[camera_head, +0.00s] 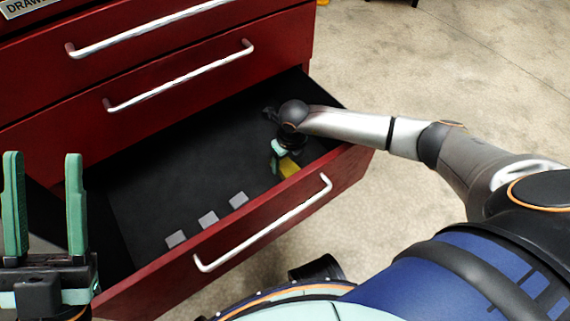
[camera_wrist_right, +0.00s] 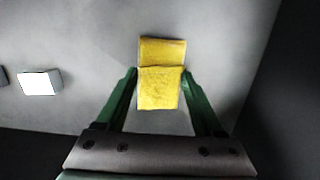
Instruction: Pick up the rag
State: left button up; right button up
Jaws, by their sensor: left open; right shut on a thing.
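A yellow rag (camera_wrist_right: 160,88) lies between the two green fingers of my right gripper (camera_wrist_right: 160,72) in the right wrist view. The fingers are shut on it from both sides. In the head view the right gripper (camera_head: 279,157) reaches down into the open drawer, and a bit of the yellow rag (camera_head: 289,167) shows beside it. The rag is low, near the drawer floor; whether it touches the floor I cannot tell. My left gripper (camera_head: 43,205) is open and empty, fingers upright, at the left of the head view.
The open red drawer (camera_head: 345,165) has a dark floor and a silver handle (camera_head: 265,224). Several small grey blocks (camera_head: 208,219) lie along its front wall; one block (camera_wrist_right: 39,83) shows in the right wrist view. Closed drawers with handles (camera_head: 180,76) are above. Concrete floor lies beyond.

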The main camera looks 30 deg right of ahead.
aim_at(286, 163)
jog(key=c, duration=0.5)
jog(key=shift+r+p, duration=2.35)
jog(key=shift+r, duration=2.95)
